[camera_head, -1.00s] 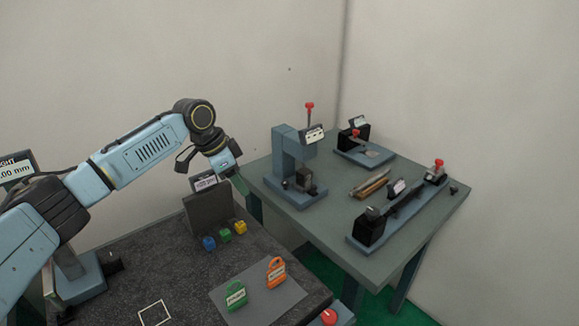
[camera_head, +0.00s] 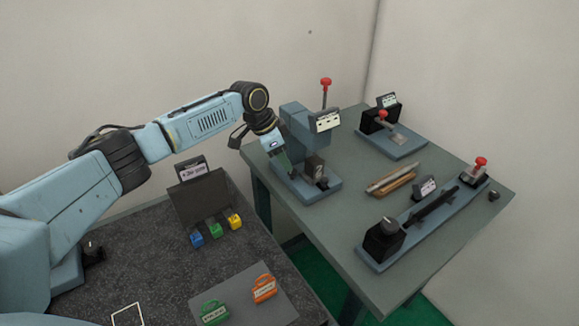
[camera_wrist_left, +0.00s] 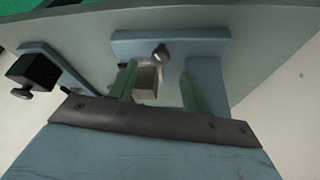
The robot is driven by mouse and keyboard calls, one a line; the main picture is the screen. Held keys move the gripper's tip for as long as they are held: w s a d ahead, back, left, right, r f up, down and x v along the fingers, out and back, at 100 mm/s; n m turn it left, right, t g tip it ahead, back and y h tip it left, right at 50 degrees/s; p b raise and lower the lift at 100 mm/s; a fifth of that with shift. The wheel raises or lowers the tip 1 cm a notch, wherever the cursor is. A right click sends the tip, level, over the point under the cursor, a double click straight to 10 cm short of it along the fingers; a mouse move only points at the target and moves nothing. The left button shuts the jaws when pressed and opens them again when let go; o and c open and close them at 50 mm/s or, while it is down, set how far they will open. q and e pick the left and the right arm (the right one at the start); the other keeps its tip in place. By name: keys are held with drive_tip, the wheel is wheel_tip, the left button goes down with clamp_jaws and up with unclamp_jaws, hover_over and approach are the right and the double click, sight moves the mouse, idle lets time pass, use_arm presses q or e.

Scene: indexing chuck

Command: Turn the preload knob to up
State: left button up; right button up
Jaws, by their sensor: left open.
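My left gripper (camera_head: 284,164) is at the left side of the blue press (camera_head: 297,125) on the grey-green table. Its two green fingers are apart in the left wrist view (camera_wrist_left: 158,90), with a pale block (camera_wrist_left: 147,82) seen between them; I cannot tell whether they touch it. A small round knob (camera_head: 322,183) sits at the front of the press base. It shows as a silver knob (camera_wrist_left: 161,54) just beyond the fingers in the left wrist view. No label is readable, so I cannot tell whether this is the preload knob. My right gripper is not in view.
A long fixture with a black knob block (camera_head: 383,242) and a red-topped handle (camera_head: 480,163) lies at the right. Another red-handled fixture (camera_head: 392,140) stands behind. Wooden bars (camera_head: 391,184) lie between. The dark bench (camera_head: 150,250) holds small coloured blocks and padlock-shaped tags.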

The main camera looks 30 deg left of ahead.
sight(292, 174)
use_arm(q)
drive_tip(key=x, duration=0.4)
drive_tip(key=shift+w+d+f, duration=0.1)
drive_tip(key=shift+f, duration=0.25)
drive_tip(key=c, duration=1)
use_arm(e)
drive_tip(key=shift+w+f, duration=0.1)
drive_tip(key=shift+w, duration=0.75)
